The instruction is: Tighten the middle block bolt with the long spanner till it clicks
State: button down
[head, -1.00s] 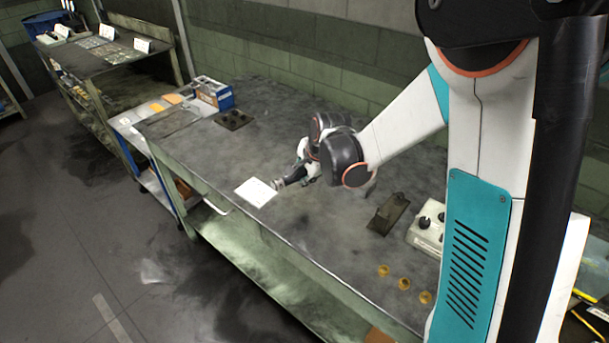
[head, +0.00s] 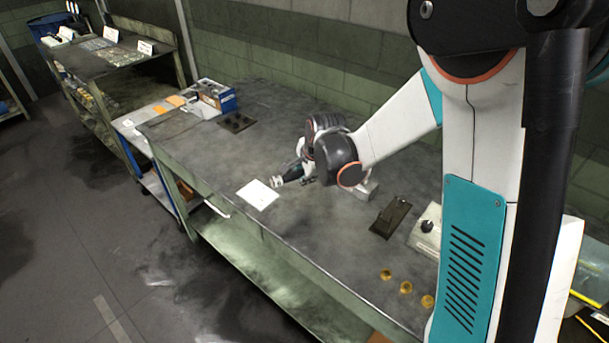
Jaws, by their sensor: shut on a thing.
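My gripper (head: 283,181) is over the bench just beyond the white sheet, at the end of my arm. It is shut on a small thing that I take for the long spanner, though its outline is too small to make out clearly. A grey block (head: 367,188) shows partly behind my wrist; I cannot tell whether it carries the bolts. No middle bolt can be made out. I cannot tell whether what I hold touches anything.
The workbench (head: 260,150) has a white sheet (head: 258,194) near its front edge. A dark plate (head: 390,217), a pale box with a black knob (head: 425,238) and three brass-coloured pieces (head: 405,287) lie to the right. A dark tray (head: 236,122) sits at the back left.

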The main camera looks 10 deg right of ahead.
jog(key=shift+w+a+m, duration=0.1)
jog(key=shift+w+m, duration=0.3)
jog(key=shift+w, duration=0.2)
dwell(0.3)
jog(key=shift+w+m+h, duration=0.3)
jog(key=shift+h, duration=0.1)
jog(key=shift+w+m, duration=0.3)
jog(key=shift+w, duration=0.1)
jog(key=shift+w, duration=0.3)
jog(key=shift+w+m+h, duration=0.4)
jog(key=shift+w+m, duration=0.05)
jog(key=shift+m, duration=0.15)
dwell(0.3)
jog(key=shift+w, duration=0.2)
jog(key=shift+b, duration=0.3)
